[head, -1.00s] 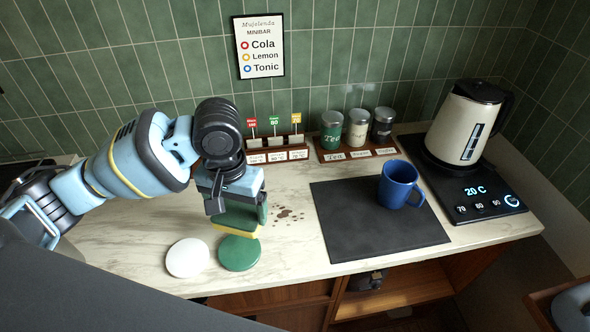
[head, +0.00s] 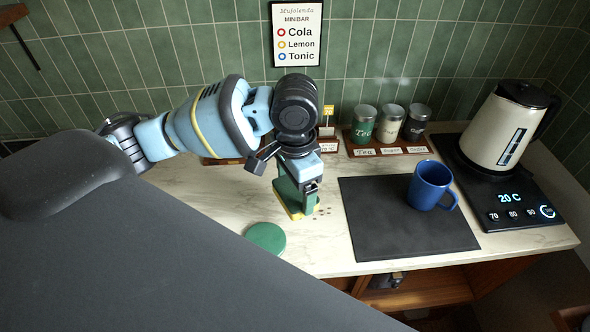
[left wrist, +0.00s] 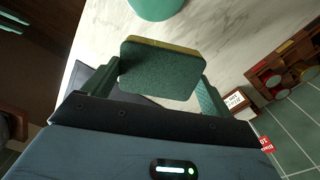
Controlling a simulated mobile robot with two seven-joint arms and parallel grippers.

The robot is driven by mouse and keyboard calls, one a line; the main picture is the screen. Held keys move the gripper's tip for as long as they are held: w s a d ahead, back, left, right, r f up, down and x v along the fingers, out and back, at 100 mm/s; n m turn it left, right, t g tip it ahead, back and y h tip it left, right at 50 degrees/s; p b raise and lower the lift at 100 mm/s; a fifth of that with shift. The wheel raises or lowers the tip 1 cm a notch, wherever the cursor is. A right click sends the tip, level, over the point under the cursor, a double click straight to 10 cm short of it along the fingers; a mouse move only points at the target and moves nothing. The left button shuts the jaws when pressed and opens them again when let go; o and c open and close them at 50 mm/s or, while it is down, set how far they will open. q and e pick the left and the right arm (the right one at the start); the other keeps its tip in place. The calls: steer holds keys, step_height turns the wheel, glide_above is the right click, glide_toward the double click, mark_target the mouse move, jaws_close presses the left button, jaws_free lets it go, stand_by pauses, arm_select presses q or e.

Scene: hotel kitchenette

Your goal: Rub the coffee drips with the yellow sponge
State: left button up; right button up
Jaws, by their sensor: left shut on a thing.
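My left gripper (head: 298,192) is shut on the yellow sponge, which has a dark green pad on top and a yellow layer below (head: 295,212). In the left wrist view the sponge (left wrist: 158,72) sits between the two fingers. In the head view it is low over the marble counter, at the coffee drips; I cannot tell for certain whether it touches. A few small brown coffee drips (head: 321,211) show just right of the sponge. Others may be hidden under it and the gripper. My right gripper is not in view.
A green disc (head: 265,238) lies in front of the sponge. A black mat (head: 395,235) with a blue mug (head: 428,186) is to the right, then a kettle (head: 505,125) on its base. A canister rack (head: 384,150) stands behind. The counter's front edge is near.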

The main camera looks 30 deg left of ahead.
arm_select(q)
steer(key=m, duration=0.5)
steer(key=shift+w+a+r+m, duration=0.2)
steer(key=shift+w+m, duration=0.1)
steer(key=shift+m, duration=0.1)
steer(key=m, duration=0.5)
steer(key=shift+w+a+r, duration=0.1)
steer(key=shift+w+r, duration=0.05)
steer(key=shift+w, duration=0.1)
steer(key=m, duration=0.6)
steer(key=shift+w+a+r, duration=0.15)
steer(key=shift+w, duration=0.05)
steer(key=m, duration=0.6)
steer(key=shift+w+a+r, duration=0.15)
steer(key=shift+w+a, duration=0.05)
steer(key=shift+w, duration=0.05)
